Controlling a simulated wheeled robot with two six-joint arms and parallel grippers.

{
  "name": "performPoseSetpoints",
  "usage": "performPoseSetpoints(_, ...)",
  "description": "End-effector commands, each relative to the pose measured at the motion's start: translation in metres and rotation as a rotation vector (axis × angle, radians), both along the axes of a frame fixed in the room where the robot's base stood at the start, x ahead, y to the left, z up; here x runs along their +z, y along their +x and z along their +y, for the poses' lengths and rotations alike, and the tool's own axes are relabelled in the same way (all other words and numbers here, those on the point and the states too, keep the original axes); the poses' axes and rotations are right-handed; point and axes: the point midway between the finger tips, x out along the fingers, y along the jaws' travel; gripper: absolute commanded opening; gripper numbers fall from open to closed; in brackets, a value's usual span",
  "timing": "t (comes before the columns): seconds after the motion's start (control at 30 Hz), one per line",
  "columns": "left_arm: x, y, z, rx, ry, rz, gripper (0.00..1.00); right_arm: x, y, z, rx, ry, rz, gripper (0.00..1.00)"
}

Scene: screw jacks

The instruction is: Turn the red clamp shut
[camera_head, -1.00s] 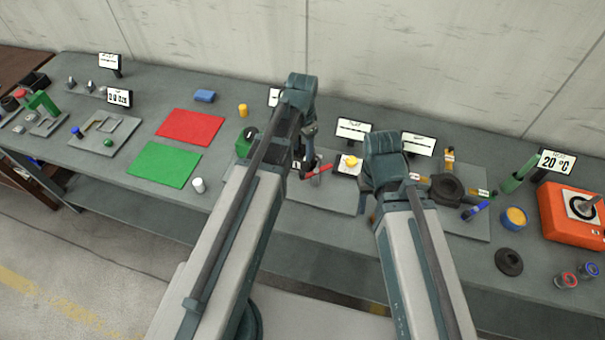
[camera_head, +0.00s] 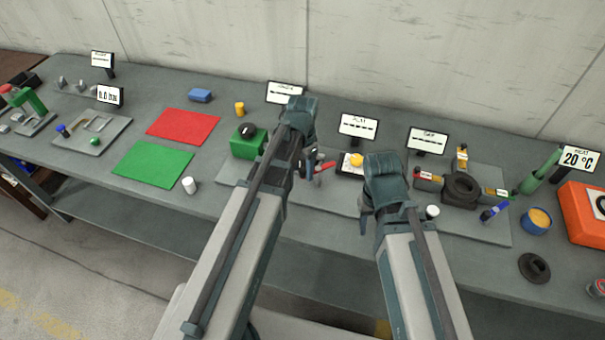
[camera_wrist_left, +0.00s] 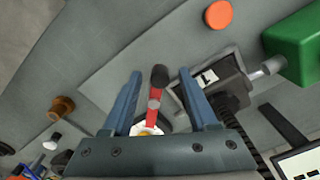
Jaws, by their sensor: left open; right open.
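The red clamp's lever (camera_head: 325,166) shows in the head view at the middle of the bench, just right of my left gripper (camera_head: 308,168). In the left wrist view the red lever (camera_wrist_left: 154,104) with its dark round end (camera_wrist_left: 159,76) lies between the two blue fingers of my left gripper (camera_wrist_left: 160,88). The fingers are open, with a gap on each side of the lever. The lever's lower part and base are partly hidden by the gripper body. My right gripper (camera_head: 368,212) is further right over the bench's front; its fingers are mostly hidden by its arm.
A green block (camera_head: 245,143) with a black knob stands left of my left arm. A yellow knob (camera_head: 356,159) sits right of the lever. A black fixture (camera_head: 462,188) with coloured clamps stands further right. Red (camera_head: 183,126) and green (camera_head: 152,163) mats lie flat at left.

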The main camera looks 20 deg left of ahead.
Motion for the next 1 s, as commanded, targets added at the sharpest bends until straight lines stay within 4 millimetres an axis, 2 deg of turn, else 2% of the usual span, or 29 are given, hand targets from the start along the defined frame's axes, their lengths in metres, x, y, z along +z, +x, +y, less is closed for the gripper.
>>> performPoseSetpoints(0.27, -0.0005, 0.0, 0.0, 0.0, 0.0, 0.0, 0.57, -0.0005, 0.0, 0.0, 0.0, 0.0, 0.0, 0.5)
performPoseSetpoints(0.5, -0.0005, 0.0, 0.0, 0.0, 0.0, 0.0, 0.14, -0.0005, 0.0, -0.0001, 0.0, 0.0, 0.0, 0.5)
performPoseSetpoints(0.6, -0.0006, 0.0, 0.0, 0.0, 0.0, 0.0, 0.0, -0.0006, 0.0, -0.0001, 0.0, 0.0, 0.0, 0.5)
performPoseSetpoints(1.0, -0.0006, -0.0018, -0.0014, 0.037, 0.0, 0.0, 0.0, -0.0006, 0.0, 0.0, 0.0, 0.0, 0.0, 0.5)
